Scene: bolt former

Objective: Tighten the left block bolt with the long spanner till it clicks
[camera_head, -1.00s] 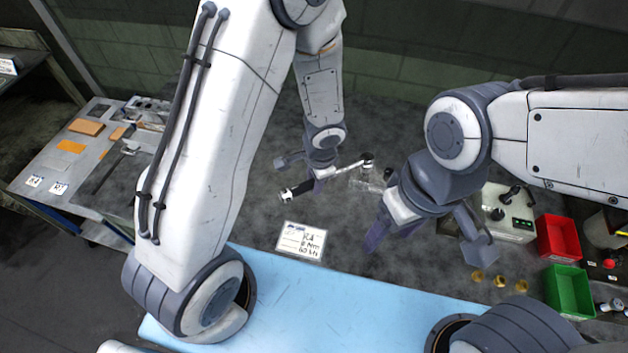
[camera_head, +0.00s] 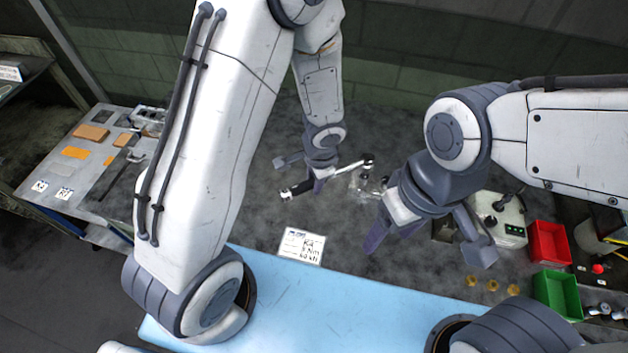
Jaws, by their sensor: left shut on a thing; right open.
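My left gripper (camera_head: 308,176) is shut on the long spanner (camera_head: 349,168), around its middle. The spanner's black handle end points lower left. Its dark head, at upper right, is over the far edge of a small metallic block (camera_head: 366,184). The left block bolt cannot be made out; I cannot tell whether the head sits on it. My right gripper (camera_head: 427,243) is open and empty, to the right of the block and nearer to me, with its fingers spread. It and its wrist hide part of the bench beside the block.
A label card (camera_head: 301,246) lies on the bench above a blue mat (camera_head: 330,300). At right are a control box (camera_head: 500,217), a red bin (camera_head: 548,243), a green bin (camera_head: 558,294) and several brass pieces (camera_head: 492,286). A side table (camera_head: 85,165) with tools stands at left.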

